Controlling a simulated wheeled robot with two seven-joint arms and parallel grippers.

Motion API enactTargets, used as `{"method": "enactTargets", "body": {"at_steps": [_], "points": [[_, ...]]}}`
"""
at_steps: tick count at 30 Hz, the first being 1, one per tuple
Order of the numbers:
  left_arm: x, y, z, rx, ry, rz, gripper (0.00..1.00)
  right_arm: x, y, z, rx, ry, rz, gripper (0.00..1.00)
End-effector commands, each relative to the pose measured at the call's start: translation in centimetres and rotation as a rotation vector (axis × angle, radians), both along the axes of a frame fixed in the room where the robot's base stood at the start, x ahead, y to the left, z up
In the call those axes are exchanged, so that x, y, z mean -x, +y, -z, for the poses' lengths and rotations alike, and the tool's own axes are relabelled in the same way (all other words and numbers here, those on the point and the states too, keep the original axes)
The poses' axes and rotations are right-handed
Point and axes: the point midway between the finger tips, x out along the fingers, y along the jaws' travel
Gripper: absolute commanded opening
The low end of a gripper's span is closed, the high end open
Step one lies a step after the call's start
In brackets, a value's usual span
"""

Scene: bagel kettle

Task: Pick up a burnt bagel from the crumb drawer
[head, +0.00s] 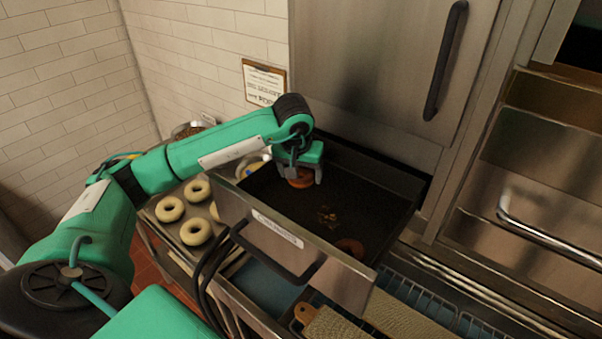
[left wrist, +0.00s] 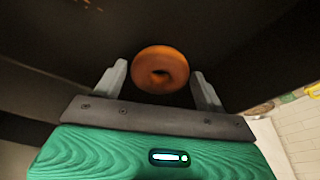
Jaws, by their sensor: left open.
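The crumb drawer (head: 385,195) is pulled out of the steel unit, with a dark floor and a labelled steel front. One burnt bagel (head: 301,181) lies in its back left part, under my left gripper (head: 301,174). In the left wrist view this brown bagel (left wrist: 160,69) appears between the two fingers of the open gripper (left wrist: 160,85), with a gap on each side. A second burnt bagel (head: 349,247) lies near the drawer's front right corner, partly hidden by the front wall. My right gripper is not in view.
Dark crumbs (head: 327,216) lie mid-drawer. The drawer handle (head: 270,262) sticks out in front. Pale bagels (head: 196,232) lie on a tray to the left. A wooden-handled board (head: 333,325) and wire racks lie below. A clipboard (head: 264,83) hangs on the tiled wall.

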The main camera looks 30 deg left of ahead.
Motion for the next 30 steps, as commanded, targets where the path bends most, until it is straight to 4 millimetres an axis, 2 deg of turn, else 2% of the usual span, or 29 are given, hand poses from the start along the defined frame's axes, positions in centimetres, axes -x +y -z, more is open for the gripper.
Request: {"method": "enactTargets", "body": {"at_steps": [6,11,12,23,30], "points": [[0.0,0.0,0.1,0.0,-0.001,0.0,0.73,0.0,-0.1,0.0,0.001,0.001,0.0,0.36],[0.0,0.0,0.1,0.0,-0.001,0.0,0.43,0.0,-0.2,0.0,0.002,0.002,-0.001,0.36],[0.0,0.0,0.1,0.0,-0.001,0.0,0.4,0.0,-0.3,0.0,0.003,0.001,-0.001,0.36],[0.0,0.0,0.0,-0.001,-0.002,0.0,0.4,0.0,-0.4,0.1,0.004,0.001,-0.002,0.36],[-0.1,0.0,-1.3,0.0,-0.005,-0.001,0.4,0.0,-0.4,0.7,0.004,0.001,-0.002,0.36]]}}
